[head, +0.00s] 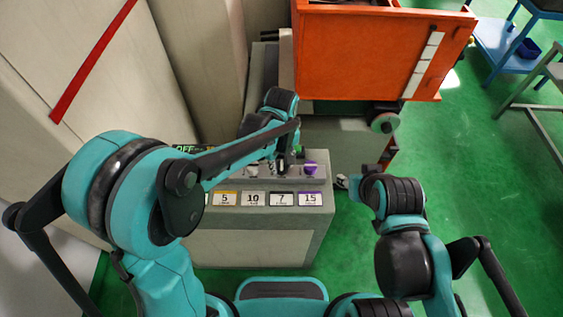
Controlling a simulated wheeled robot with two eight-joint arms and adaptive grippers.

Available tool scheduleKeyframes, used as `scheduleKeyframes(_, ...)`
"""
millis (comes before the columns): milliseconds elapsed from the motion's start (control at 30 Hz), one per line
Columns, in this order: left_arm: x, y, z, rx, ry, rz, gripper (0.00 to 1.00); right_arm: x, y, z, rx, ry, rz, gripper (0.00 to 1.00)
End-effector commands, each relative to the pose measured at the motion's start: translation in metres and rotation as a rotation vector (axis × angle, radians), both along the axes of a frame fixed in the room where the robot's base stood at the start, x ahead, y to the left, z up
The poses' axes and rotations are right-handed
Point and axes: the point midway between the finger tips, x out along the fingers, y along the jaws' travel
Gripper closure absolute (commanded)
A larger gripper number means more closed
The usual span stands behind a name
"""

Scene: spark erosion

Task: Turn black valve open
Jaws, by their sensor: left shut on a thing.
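The black valve (283,168) is on top of the grey control box, above the label marked 7 with a black edge. It is small in the head view and mostly covered by my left gripper (281,157), which reaches down over it from above and is shut on it. The valve's exact turn angle cannot be made out. My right gripper (343,182) is off the right side of the box, apart from the valve. Its fingers are too small and hidden to read.
The grey box (260,246) also carries a purple valve (310,169) close to the right of the black one, and labels 5, 10 and 15. An orange cabinet (360,50) stands behind.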

Motion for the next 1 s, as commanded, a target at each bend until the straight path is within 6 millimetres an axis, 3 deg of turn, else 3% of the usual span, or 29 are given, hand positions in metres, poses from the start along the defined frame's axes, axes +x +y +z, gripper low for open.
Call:
scheduleKeyframes(267,0.000,0.000,0.000,0.000,0.001,0.002,0.95,0.000,0.000,0.000,0.000,0.000,0.000,0.60)
scheduleKeyframes(300,0.000,0.000,0.000,0.000,0.001,0.002,0.64,0.000,0.000,0.000,0.000,0.000,0.000,0.60)
scheduleKeyframes(367,0.000,0.000,0.000,0.000,0.001,0.001,0.48,0.000,0.000,0.000,0.000,0.000,0.000,0.60)
scheduleKeyframes(400,0.000,0.000,0.000,0.000,0.001,0.001,0.45,0.000,0.000,0.000,0.000,0.000,0.000,0.60)
scheduleKeyframes(767,0.000,0.000,0.006,0.000,0.000,0.001,0.45,0.000,0.000,0.000,0.000,0.000,0.000,0.60)
scheduleKeyframes(1000,0.000,0.000,0.049,0.000,0.000,0.001,0.45,0.000,0.000,0.000,0.000,0.000,0.000,0.60)
